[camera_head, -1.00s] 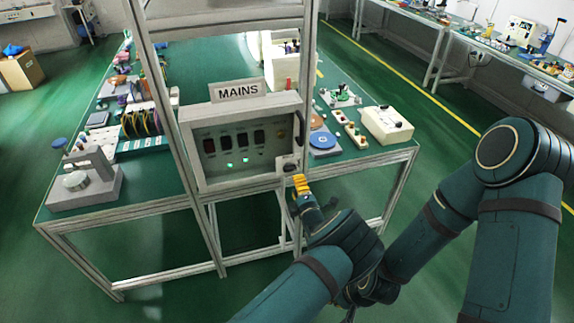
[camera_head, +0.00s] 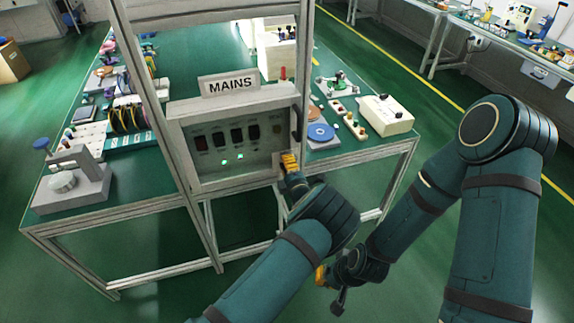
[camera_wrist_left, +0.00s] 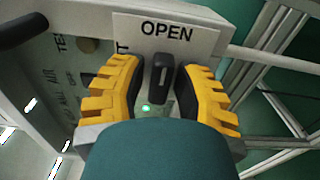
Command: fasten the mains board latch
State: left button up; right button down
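The mains board (camera_head: 262,155) is a grey box with dark switches and two green lights, under a MAINS sign (camera_head: 229,84). Its latch (camera_wrist_left: 161,75) is a dark upright knob by a plate marked OPEN (camera_wrist_left: 180,33) in the left wrist view. In the head view my left gripper (camera_head: 289,163) is at the board's lower right corner and hides the latch. My left gripper (camera_wrist_left: 160,92) is open, its yellow fingers either side of the knob with a small gap visible at each side. My right gripper (camera_head: 322,276) is low, mostly behind the left arm; its opening is unclear.
A dark handle (camera_wrist_left: 22,30) sticks out at the upper left in the left wrist view. The board stands on a metal-framed green bench (camera_head: 345,156). A blue disc (camera_head: 321,132) and a cream box (camera_head: 385,116) lie right of it. The floor in front is clear.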

pick_arm(q)
grip_shut()
jog(key=shift+n, duration=0.4)
pick_arm(e)
jog(key=shift+f, duration=0.2)
pick_arm(q)
jog(key=shift+n+b, duration=0.6)
jog(key=shift+n, duration=0.3)
jog(key=n+b, duration=0.1)
jog(key=n, duration=0.4)
jog(key=shift+n+b, duration=0.3)
jog(key=shift+b, duration=0.05)
jog(key=n+b, duration=0.1)
jog(key=n, duration=0.4)
jog(key=shift+b, duration=0.4)
jog(key=n+b, duration=0.1)
jog(key=n, duration=0.3)
jog(key=shift+r+n+b, duration=0.1)
jog(key=shift+n+b, duration=0.2)
pick_arm(e)
notch_tip(320, 180, down, 6)
jog(key=s, duration=0.1)
jog(key=shift+s+a+g, duration=0.2)
jog(key=shift+s+g, duration=0.1)
jog(key=shift+s, duration=0.05)
